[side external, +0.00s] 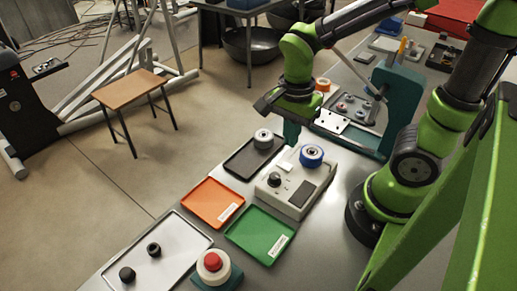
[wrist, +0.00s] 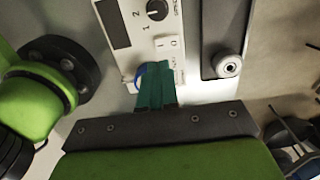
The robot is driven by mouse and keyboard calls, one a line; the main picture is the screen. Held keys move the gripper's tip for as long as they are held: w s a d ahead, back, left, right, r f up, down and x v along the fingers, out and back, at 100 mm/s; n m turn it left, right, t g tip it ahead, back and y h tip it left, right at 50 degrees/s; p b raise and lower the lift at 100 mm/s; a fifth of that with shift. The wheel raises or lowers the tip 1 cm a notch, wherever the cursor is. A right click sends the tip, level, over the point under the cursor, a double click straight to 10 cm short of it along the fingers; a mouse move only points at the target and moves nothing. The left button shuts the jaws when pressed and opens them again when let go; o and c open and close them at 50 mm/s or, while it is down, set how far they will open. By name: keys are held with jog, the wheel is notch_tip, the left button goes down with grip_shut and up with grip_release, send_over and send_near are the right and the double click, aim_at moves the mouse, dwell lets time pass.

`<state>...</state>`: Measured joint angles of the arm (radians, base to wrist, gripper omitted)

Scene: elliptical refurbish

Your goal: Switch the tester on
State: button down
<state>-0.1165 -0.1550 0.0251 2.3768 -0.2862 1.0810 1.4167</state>
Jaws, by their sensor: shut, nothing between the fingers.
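The tester is a white box (side external: 318,187) in the middle of the bench in the side view, with a black knob, a dark display and a blue-ringed round part (side external: 312,155) on top. In the wrist view the tester (wrist: 133,47) shows its display (wrist: 115,22), a black knob (wrist: 157,10) marked 1 and 2, and a small white switch panel (wrist: 168,45). My gripper (side external: 291,143) is shut and empty, with its teal fingers above the far end of the tester. In the wrist view the fingers (wrist: 154,75) cover part of the blue ring (wrist: 139,77), just below the switch panel.
A black tray (side external: 239,160) with a grey roll (side external: 263,139) lies left of the tester. Orange (side external: 205,205) and green (side external: 255,230) trays, a grey tray (side external: 180,232) with two black knobs, and a red button (side external: 212,262) are nearer. A teal frame (side external: 400,95) stands behind.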

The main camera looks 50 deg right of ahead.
aim_at(288, 167)
notch_tip(288, 167, down, 8)
jog(key=shift+r, duration=0.25)
